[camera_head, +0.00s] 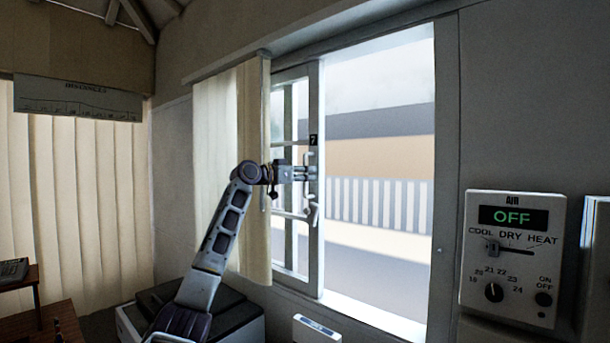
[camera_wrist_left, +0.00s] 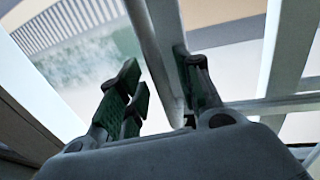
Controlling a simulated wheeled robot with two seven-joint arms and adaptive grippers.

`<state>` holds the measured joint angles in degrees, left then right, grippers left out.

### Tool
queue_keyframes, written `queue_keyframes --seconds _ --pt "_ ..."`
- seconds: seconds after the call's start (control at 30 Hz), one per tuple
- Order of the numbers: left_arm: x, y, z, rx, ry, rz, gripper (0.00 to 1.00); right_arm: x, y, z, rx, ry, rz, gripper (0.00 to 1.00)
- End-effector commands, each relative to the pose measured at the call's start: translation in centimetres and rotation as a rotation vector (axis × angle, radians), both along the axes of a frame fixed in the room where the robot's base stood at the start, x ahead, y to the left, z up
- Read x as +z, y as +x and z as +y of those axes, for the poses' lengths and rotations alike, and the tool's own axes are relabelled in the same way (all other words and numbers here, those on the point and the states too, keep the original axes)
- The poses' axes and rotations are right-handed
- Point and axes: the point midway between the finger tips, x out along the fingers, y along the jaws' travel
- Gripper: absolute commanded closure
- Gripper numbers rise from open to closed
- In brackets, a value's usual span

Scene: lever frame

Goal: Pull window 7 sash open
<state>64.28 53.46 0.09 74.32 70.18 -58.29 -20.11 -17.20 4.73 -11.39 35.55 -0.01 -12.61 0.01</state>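The window 7 sash (camera_head: 314,255) is a pale framed pane bearing a black "7" label (camera_head: 313,140). It stands at the left of the window opening, with a wide clear gap to its right. My left gripper (camera_head: 308,173) is at the sash's right stile, at the height of its upright handle. In the left wrist view the handle bar (camera_wrist_left: 158,50) runs between the spread fingers of my left gripper (camera_wrist_left: 168,85). The bar lies nearer the right finger, with a gap to the left finger. Whether it touches is unclear. My right gripper is out of view.
A latch (camera_head: 312,212) sits lower on the sash. A cream curtain (camera_head: 232,170) hangs left of it. A wall control panel (camera_head: 512,255) reading "OFF" is at right. A dark-topped machine (camera_head: 235,318) stands below, and a small white device (camera_head: 316,329) lies near the sill.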

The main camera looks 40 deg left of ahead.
Motion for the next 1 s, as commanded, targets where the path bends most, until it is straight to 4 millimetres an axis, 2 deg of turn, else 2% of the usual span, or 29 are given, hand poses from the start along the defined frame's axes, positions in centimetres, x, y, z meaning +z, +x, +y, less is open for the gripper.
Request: queue_keyframes --seconds 0.37,1.0 --pt "0.0 -0.7 0.2 0.001 0.0 -0.001 0.65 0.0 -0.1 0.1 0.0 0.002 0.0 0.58" --pt "-0.1 -5.5 0.8 0.001 0.001 0.001 0.65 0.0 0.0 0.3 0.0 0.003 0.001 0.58"
